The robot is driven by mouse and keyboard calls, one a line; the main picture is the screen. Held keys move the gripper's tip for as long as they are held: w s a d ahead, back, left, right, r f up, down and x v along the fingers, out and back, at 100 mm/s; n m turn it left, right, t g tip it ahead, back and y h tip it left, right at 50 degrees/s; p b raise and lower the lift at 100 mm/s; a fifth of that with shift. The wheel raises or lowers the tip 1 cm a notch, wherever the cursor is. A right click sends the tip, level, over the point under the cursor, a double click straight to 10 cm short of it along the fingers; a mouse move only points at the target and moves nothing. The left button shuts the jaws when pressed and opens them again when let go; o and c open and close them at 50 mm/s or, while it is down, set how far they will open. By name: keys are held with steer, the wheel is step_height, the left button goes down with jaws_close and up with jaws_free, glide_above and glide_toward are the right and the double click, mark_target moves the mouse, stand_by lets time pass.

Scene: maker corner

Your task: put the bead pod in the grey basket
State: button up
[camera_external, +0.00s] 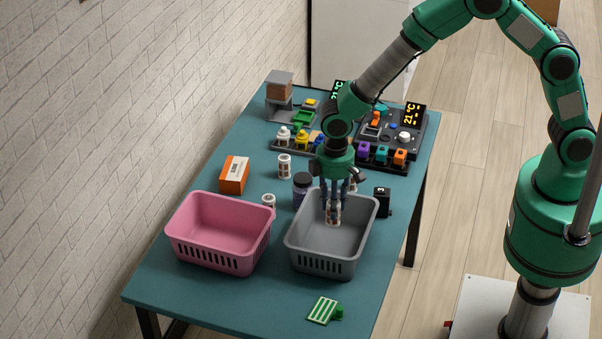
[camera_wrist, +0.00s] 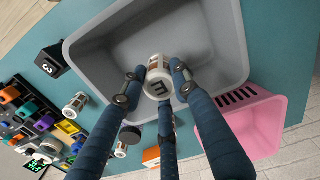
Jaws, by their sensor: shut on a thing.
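The bead pod (camera_external: 333,216), a small white cylinder with a dark and brownish label, is between the fingers of my gripper (camera_external: 335,200). In the wrist view the pod (camera_wrist: 158,78) shows its end with a dark mark like an E, and the blue-sleeved fingers of my gripper (camera_wrist: 157,90) close around it from several sides. The grey basket (camera_external: 320,262) stands at the front right of the table. The pod is over its opening; whether it touches the floor I cannot tell. The basket's empty interior also shows in the wrist view (camera_wrist: 215,40).
A pink basket (camera_external: 215,256) stands left of the grey one. Similar white pods (camera_external: 284,166), a dark jar (camera_external: 302,186), an orange box (camera_external: 234,175) and a black numbered block (camera_external: 383,201) stand behind the baskets. A green striped piece (camera_external: 322,310) lies in front.

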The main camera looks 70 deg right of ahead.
steer(key=shift+f+b, duration=0.4)
steer(key=shift+f, duration=2.6)
steer(key=shift+f+b, duration=0.35)
steer(key=shift+f, duration=1.55)
steer(key=o, duration=1.1)
steer(key=shift+f, duration=0.15)
steer(key=shift+o, duration=0.2)
step_height(320, 180, up, 12)
steer(key=shift+r+p, duration=0.2)
steer(key=shift+p, duration=0.8)
